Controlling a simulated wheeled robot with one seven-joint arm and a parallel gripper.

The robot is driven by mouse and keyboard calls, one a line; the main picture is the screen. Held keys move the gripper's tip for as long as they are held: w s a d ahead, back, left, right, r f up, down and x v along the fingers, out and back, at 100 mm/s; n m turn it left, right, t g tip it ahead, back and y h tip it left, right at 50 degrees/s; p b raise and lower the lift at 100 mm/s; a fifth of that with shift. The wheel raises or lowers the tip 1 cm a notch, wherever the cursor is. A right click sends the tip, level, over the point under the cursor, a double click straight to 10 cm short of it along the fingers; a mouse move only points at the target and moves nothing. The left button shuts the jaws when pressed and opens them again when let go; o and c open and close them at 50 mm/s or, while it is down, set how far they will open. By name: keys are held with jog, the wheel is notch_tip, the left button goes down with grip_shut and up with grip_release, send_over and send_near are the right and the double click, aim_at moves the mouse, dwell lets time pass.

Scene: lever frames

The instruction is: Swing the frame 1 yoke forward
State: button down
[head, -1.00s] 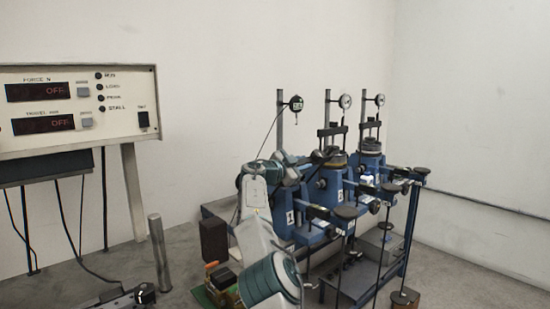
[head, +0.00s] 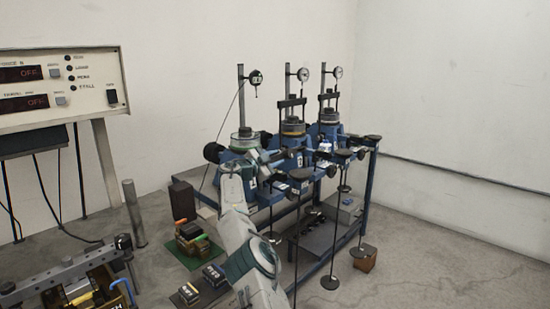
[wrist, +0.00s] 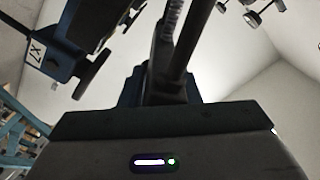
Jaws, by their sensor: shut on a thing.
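Frame 1 (head: 252,183) is the nearest, left one of three blue lever frames on a bench, with a pale round cell (head: 243,140) on top. No yoke stands upright over this cell, unlike at the two frames behind. My gripper (head: 268,158) is at the upper part of frame 1, small and partly lost among dark parts in the head view. In the wrist view my gripper (wrist: 165,90) is shut on a dark bar, which I take as the frame 1 yoke (wrist: 180,45). The yoke's full outline is hidden.
The second frame's yoke (head: 291,112) and the third frame's yoke (head: 328,98) stand upright close behind. A dial gauge (head: 255,78) is on the left post. Hanging rods with discs (head: 330,282) are at the right. A control panel (head: 60,85) stands left.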

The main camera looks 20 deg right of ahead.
jog(key=shift+f, duration=0.3)
jog(key=c, duration=1.4)
grip_release()
jog(key=shift+w, duration=0.1)
jog(key=shift+c, duration=0.2)
jog(key=shift+o, duration=1.2)
jog(key=shift+w+a+f, duration=0.1)
jog(key=shift+w+a, duration=0.05)
jog(key=shift+w, duration=0.1)
jog(key=shift+s, duration=0.15)
jog(key=shift+a+b, duration=0.15)
jog(key=shift+b, duration=0.35)
jog(key=b+v, duration=0.2)
jog(key=b, duration=0.2)
jog(key=shift+s+a+f, duration=0.1)
jog(key=shift+s+a, duration=0.1)
jog(key=shift+a, duration=0.05)
jog(key=b+v, duration=0.5)
jog(key=v, duration=0.6)
jog(key=shift+r, duration=0.2)
